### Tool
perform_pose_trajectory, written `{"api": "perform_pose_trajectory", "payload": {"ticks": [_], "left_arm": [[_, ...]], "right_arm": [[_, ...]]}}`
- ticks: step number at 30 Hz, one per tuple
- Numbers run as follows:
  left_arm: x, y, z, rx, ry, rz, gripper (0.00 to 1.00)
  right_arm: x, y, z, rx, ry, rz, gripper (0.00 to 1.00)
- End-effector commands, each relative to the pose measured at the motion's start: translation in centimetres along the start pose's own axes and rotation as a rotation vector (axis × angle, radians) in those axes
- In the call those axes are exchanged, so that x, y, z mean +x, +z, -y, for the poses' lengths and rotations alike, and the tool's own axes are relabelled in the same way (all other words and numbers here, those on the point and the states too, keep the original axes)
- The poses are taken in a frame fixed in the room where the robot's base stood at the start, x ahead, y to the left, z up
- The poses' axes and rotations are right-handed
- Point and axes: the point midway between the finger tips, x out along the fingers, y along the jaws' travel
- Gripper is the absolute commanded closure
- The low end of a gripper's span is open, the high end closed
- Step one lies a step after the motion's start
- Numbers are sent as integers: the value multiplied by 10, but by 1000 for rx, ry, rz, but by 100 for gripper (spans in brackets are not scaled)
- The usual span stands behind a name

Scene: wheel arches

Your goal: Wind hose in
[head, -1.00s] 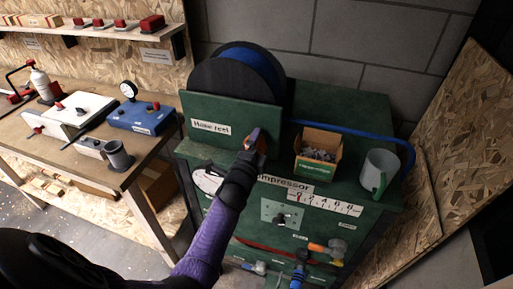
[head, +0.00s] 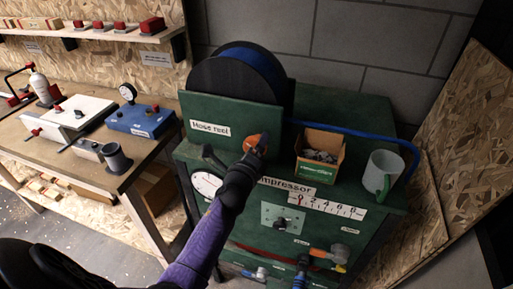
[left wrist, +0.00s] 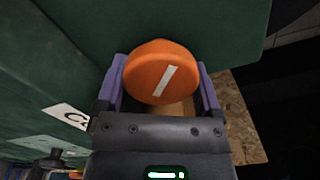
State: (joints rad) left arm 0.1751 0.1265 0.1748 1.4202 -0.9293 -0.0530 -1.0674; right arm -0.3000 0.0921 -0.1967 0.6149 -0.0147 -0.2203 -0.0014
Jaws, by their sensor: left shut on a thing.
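The hose reel (head: 230,88) is a dark drum with blue hose wound on it, behind a green panel labelled "Hose reel". The blue hose (head: 350,132) runs right from the drum across the green cabinet top and bends down at the right edge. An orange round knob (head: 250,142) is in front of the panel. My left gripper (head: 258,146) is shut on this knob. In the left wrist view the knob (left wrist: 160,72), with a white stripe, sits between the two purple fingers. My right gripper is not in view.
On the cabinet top, right of the gripper, stand an open box of grey pieces (head: 320,150) and a grey-green mug (head: 380,172). The compressor front has a gauge (head: 205,183), a scale and valves. A workbench (head: 60,135) with tools stands at left.

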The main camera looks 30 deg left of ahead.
Motion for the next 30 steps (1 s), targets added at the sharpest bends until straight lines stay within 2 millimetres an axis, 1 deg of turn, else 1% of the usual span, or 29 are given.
{"api": "perform_pose_trajectory", "payload": {"ticks": [13,14,15,16,22,24,26,30], "left_arm": [[0,-1,-1,9,3,-2,73],[0,-1,-1,9,3,-2,12],[0,-1,-1,9,3,-2,3],[0,-1,-1,8,3,-2,0],[-1,0,-1,8,1,-1,0],[-4,0,0,8,1,-1,0],[-11,0,0,8,2,-2,0],[-39,-1,-1,8,3,-3,0]], "right_arm": [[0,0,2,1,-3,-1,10],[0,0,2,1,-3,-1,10],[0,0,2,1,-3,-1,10],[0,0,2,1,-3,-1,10],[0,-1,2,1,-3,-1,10],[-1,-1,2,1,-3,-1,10],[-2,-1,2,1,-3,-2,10],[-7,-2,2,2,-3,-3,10]]}}
